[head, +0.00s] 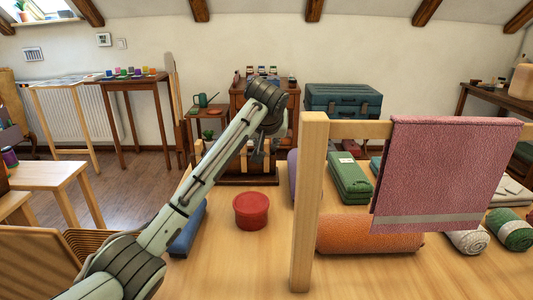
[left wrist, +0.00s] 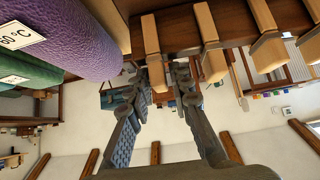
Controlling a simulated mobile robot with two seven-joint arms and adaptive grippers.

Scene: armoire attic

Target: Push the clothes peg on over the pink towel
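The pink towel (head: 440,165), with a pale band near its lower edge, hangs over a light wooden rail (head: 352,130) at the right. Several wooden clothes pegs (head: 241,157) stand on a dark brown rack (head: 248,182) beyond the red tub. Pegs (left wrist: 207,30) also show large along the dark rack (left wrist: 178,35) in the left wrist view. My left gripper (head: 261,147) points down at the pegs. In the left wrist view its two fingers (left wrist: 168,78) are apart, close to the pegs; I see no peg clearly clamped. My right gripper is not in view.
A red round tub (head: 251,210) stands on the table in front of the rack. The rail's upright post (head: 308,205) stands between the rack and the towel.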

